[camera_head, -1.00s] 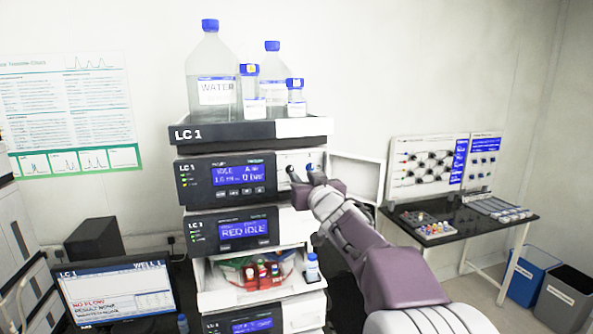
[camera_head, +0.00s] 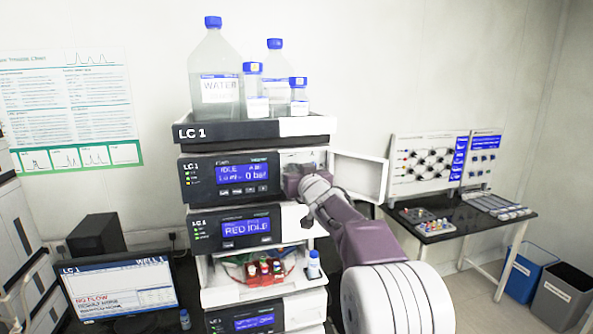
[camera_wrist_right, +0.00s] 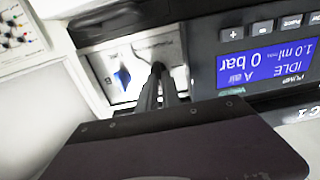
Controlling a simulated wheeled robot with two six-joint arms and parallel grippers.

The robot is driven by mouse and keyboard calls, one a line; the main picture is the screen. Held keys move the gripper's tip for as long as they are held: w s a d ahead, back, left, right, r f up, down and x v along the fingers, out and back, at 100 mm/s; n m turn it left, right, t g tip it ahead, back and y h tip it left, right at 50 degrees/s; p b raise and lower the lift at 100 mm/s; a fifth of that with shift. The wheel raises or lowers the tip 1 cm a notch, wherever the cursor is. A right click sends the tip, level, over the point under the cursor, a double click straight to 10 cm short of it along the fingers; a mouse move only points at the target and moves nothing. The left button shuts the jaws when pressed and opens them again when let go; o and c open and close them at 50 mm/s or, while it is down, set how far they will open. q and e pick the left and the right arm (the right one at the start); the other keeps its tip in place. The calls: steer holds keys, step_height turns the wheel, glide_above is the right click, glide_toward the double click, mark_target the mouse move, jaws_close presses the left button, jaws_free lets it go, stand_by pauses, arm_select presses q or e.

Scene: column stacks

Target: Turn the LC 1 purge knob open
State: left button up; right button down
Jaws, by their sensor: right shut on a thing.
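The LC 1 pump module (camera_head: 186,196) sits under the top tray, its display reading IDLE and 0 bar. Its right-hand bay is open, with the white door (camera_head: 358,177) swung out to the right. My right gripper (camera_head: 290,181) reaches into this bay and covers much of it. In the right wrist view, which shows the module upside down, the narrow fingers (camera_wrist_right: 160,86) are shut on the small dark purge knob (camera_wrist_right: 158,67). The knob is mostly hidden, so its turn angle cannot be told. A blue part (camera_wrist_right: 122,76) sits beside it, apart from the fingers.
Bottles, including a large WATER bottle (camera_head: 215,85), stand in the tray (camera_head: 230,131) above. Below are another module (camera_head: 234,229) and an open vial bay. A side table (camera_head: 460,222) stands at right, with bins (camera_head: 563,297) beyond. A monitor (camera_head: 118,288) is at lower left.

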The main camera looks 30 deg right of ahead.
steer(key=shift+w+a+f+n+b, duration=0.15)
steer(key=shift+n+b, duration=0.55)
steer(key=shift+n, duration=2.25)
steer(key=shift+s+a+f+n+b, duration=0.15)
steer(key=shift+n+b, duration=0.6)
steer(key=shift+n, duration=2.15)
steer(key=shift+w+a+f+n+b, duration=0.15)
steer(key=shift+n+b, duration=0.55)
steer(key=shift+n, duration=2.25)
steer(key=c, duration=1.7)
jaws_free()
steer(key=shift+o, duration=0.8)
